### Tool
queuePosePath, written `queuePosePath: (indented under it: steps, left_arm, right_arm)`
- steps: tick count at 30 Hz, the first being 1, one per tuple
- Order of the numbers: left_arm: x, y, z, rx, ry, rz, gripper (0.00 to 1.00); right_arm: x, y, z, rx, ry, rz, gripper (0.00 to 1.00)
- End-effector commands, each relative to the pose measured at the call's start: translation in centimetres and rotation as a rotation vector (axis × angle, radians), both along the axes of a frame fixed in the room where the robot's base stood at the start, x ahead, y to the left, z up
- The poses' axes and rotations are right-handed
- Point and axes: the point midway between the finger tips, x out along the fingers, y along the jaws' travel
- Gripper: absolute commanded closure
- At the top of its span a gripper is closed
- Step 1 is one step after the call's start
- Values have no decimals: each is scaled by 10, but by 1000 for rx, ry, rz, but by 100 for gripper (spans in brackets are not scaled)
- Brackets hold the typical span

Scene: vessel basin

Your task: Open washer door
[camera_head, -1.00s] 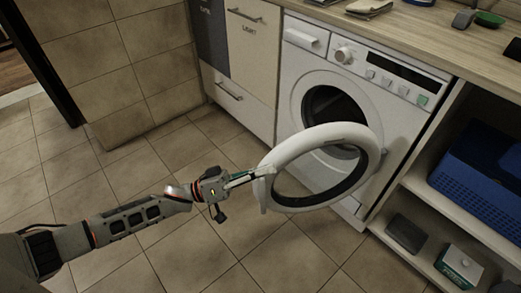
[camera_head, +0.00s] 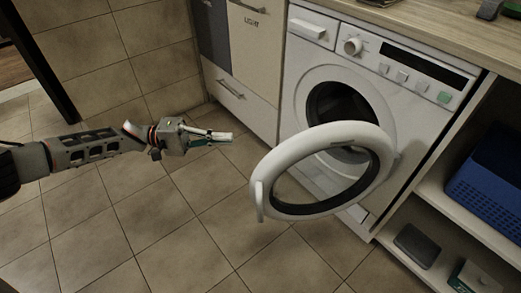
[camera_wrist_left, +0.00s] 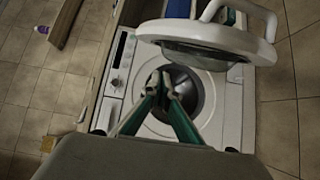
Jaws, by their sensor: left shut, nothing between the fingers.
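The white washer (camera_head: 392,95) stands under the counter. Its round door (camera_head: 270,172) is swung wide open toward me, and the dark drum opening (camera_head: 338,108) shows behind it. The door handle (camera_head: 257,200) is on the door's left rim. My left gripper (camera_head: 230,137) is shut and empty, to the left of the door and apart from it. In the left wrist view the fingers (camera_wrist_left: 162,88) meet in front of the drum opening, and the door (camera_wrist_left: 215,38) stands at the top right. My right gripper is not in view.
A light cabinet with drawers (camera_head: 247,98) stands left of the washer. Open shelves on the right hold a blue basket (camera_head: 490,180), a dark box (camera_head: 417,245) and a small carton (camera_head: 477,278). The tiled floor (camera_head: 190,225) before the washer is clear.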

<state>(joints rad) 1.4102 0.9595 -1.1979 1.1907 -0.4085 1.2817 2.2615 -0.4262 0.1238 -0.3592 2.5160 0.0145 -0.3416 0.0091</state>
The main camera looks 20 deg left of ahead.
Motion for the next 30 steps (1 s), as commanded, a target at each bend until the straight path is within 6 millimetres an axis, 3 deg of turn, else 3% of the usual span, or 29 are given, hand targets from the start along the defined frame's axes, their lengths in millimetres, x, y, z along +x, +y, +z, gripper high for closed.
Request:
queuePosePath:
  steps: [14,21,30]
  left_arm:
    - [27,-87,-3,-3,1,-4,100]
    - [4,-102,0,-3,-2,-2,100]
    - [-5,-108,1,-1,-3,0,100]
  right_arm:
    - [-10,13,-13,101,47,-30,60]
    - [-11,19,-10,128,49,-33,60]
    - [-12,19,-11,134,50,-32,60]
